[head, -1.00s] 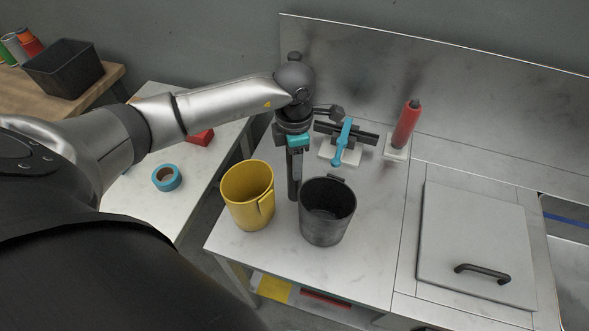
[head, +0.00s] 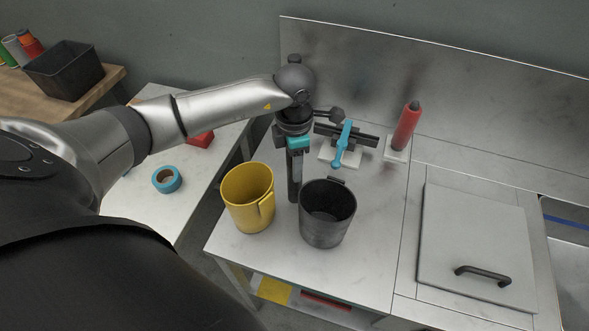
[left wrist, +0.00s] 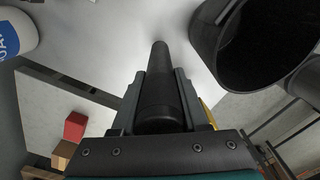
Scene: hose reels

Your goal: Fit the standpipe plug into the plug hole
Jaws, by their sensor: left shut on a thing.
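My left gripper (head: 294,185) points down over the metal counter, behind and between the yellow and black pots. In the left wrist view its two fingers (left wrist: 158,100) are shut on a dark, smooth cylinder (left wrist: 160,85), which I take to be the standpipe plug. The cylinder's narrower end sticks out beyond the fingers. In the head view the gripper and arm mostly hide it, and I cannot tell whether it touches the counter. I cannot make out the plug hole in either view. My right gripper is not in view.
A yellow pot (head: 238,203) and a black pot (head: 325,226) stand close in front. Behind are a blue-handled fixture (head: 343,145) and a red cylinder (head: 407,127) on a white base. A panel with a black handle (head: 482,275) lies right. Blue tape (head: 166,179) is left.

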